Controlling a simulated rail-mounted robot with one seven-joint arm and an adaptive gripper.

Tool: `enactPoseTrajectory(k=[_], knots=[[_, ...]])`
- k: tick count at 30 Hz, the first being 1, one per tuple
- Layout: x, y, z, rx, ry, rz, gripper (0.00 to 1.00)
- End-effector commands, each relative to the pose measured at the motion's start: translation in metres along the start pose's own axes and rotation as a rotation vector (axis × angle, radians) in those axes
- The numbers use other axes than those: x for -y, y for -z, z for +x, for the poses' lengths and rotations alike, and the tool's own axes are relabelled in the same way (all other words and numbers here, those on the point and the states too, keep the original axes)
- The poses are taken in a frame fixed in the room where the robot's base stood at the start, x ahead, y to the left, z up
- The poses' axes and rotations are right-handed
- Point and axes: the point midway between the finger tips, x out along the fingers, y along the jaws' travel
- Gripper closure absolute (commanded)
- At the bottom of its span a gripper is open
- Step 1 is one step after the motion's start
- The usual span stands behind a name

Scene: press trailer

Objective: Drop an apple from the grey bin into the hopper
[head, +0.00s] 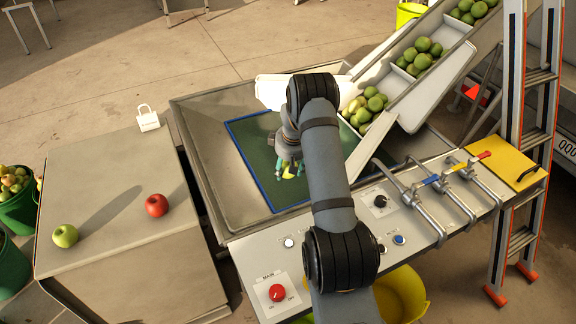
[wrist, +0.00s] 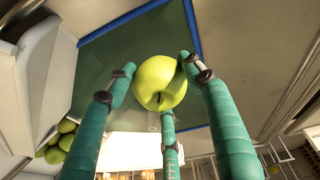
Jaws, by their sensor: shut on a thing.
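My gripper (head: 288,168) is over the green floor, edged in blue (head: 247,165), of a wide grey metal basin (head: 208,130). It is shut on a yellow-green apple (head: 289,172), mostly hidden by the fingers in the head view. In the wrist view the apple (wrist: 155,82) sits between three teal fingers, with the green floor (wrist: 115,65) behind it. I cannot tell its height above the floor. A green apple (head: 65,236) and a red apple (head: 157,205) lie on a grey box top (head: 100,265) at the left. Neither grey bin nor hopper is labelled.
A white conveyor (head: 405,88) with green apples rises behind right of my gripper. A control panel with a red knob (head: 277,293) and metal clamps (head: 425,205) lines the front.

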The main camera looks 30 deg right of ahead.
Motion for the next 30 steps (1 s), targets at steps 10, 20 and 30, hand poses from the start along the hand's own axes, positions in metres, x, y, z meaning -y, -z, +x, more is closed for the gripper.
enactPoseTrajectory(k=[10,20,30], knots=[[0.0008,-0.0010,0.0067,-0.002,-0.001,0.000,0.78],[0.0009,-0.0012,0.0067,-0.001,-0.001,-0.001,0.29],[0.0013,-0.0016,0.0063,0.000,0.000,0.000,0.26]])
